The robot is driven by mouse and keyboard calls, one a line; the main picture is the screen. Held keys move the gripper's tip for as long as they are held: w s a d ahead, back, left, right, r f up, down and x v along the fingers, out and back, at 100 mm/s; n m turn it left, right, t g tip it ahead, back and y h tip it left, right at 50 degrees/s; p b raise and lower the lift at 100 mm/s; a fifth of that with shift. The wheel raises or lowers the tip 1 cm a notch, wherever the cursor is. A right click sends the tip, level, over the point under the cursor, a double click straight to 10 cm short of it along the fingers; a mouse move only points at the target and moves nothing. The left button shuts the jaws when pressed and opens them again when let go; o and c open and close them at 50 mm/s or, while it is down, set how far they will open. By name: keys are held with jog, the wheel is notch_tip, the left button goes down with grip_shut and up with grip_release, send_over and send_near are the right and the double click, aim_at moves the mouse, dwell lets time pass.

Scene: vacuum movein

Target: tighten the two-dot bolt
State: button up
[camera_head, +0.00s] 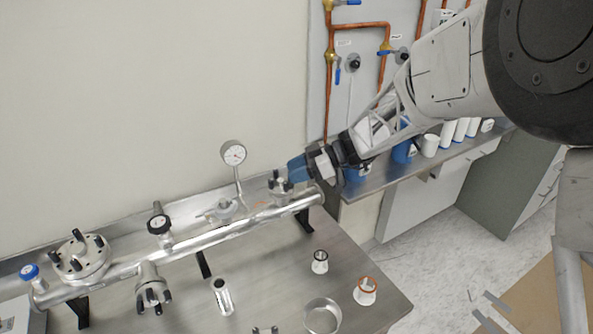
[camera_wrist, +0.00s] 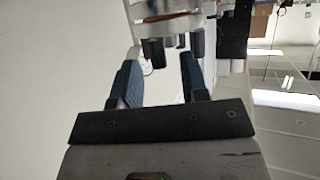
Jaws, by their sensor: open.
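The steel pipe assembly (camera_head: 210,238) lies across the bench and carries several flanges with dark bolts. Its right-end flange (camera_head: 279,189) has dark upright bolts. My gripper (camera_head: 294,168) is at this flange, its blue fingers beside or just above the bolts. In the wrist view my gripper (camera_wrist: 161,77) is open, with a gap between the two blue fingers. A flange (camera_wrist: 165,12) with dark bolts is beyond the fingertips; one dark bolt (camera_wrist: 154,52) shows between them, and another (camera_wrist: 197,43) is near the right fingertip. No dot marks are readable, so I cannot tell which bolt is two-dot.
A pressure gauge (camera_head: 233,154) stands on the pipe left of my gripper. A larger bolted flange (camera_head: 80,258) and a downward flange (camera_head: 151,287) are farther left. Loose fittings, including a metal cylinder (camera_head: 222,296) and an orange-rimmed piece (camera_head: 366,291), stand on the bench (camera_head: 270,285).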

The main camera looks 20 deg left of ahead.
grip_shut()
jog(key=shift+s+t, duration=0.1)
jog(key=shift+t, duration=0.2)
jog(key=shift+s+m+t+y, duration=0.15)
jog(key=shift+m+t+y, duration=0.1)
jog(key=shift+m+t, duration=0.85)
jog(key=shift+s+m+t+y, duration=0.15)
jog(key=shift+m+t+y, duration=0.1)
jog(key=shift+m+t, duration=0.8)
jog(key=shift+s+m+t+h, duration=0.15)
jog(key=shift+m+t+h, duration=0.15)
jog(key=shift+m+t, duration=1.2)
jog(key=shift+t, duration=0.55)
